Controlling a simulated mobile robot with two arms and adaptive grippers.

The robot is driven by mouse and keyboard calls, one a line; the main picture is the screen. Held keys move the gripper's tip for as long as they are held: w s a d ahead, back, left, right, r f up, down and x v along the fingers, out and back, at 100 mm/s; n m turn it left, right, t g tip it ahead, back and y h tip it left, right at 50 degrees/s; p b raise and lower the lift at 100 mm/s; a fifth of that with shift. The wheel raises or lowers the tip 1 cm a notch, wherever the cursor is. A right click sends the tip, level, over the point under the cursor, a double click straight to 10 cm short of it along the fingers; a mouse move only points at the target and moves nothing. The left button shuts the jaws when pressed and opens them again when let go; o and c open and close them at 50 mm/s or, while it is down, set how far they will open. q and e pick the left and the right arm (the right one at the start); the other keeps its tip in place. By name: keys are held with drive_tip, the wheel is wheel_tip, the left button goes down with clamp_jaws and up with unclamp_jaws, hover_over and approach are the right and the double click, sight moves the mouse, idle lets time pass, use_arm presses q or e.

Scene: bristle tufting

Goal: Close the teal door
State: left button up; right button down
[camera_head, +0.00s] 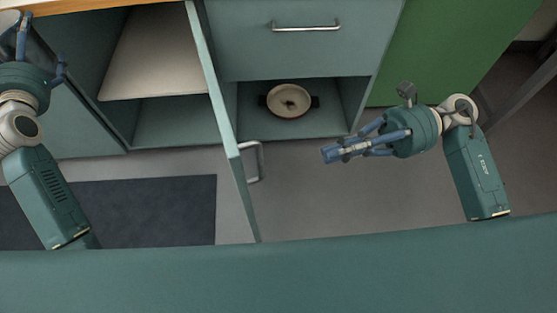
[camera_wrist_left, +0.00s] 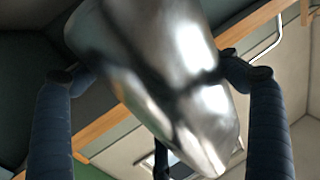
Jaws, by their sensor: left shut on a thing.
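The teal door (camera_head: 222,110) stands open and is seen nearly edge-on, swung out from the cabinet towards me. Its metal handle (camera_head: 256,161) is on the right face near the free edge. The open cabinet with a pale shelf (camera_head: 158,55) is to its left. My left gripper (camera_head: 40,45) is at the far upper left, well apart from the door. In the left wrist view it is shut on a shiny metal object (camera_wrist_left: 160,75), whose full shape is cut off. My right gripper (camera_head: 345,143) is right of the door handle, apart from it; its finger opening is unclear.
A teal drawer front with a metal handle (camera_head: 306,27) sits right of the door. Below it is an open compartment with a round pale pot (camera_head: 288,101). A green panel (camera_head: 455,45) is at the right. A dark mat (camera_head: 150,210) lies on the floor; the floor right of the door is clear.

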drive_tip(key=x, duration=1.4)
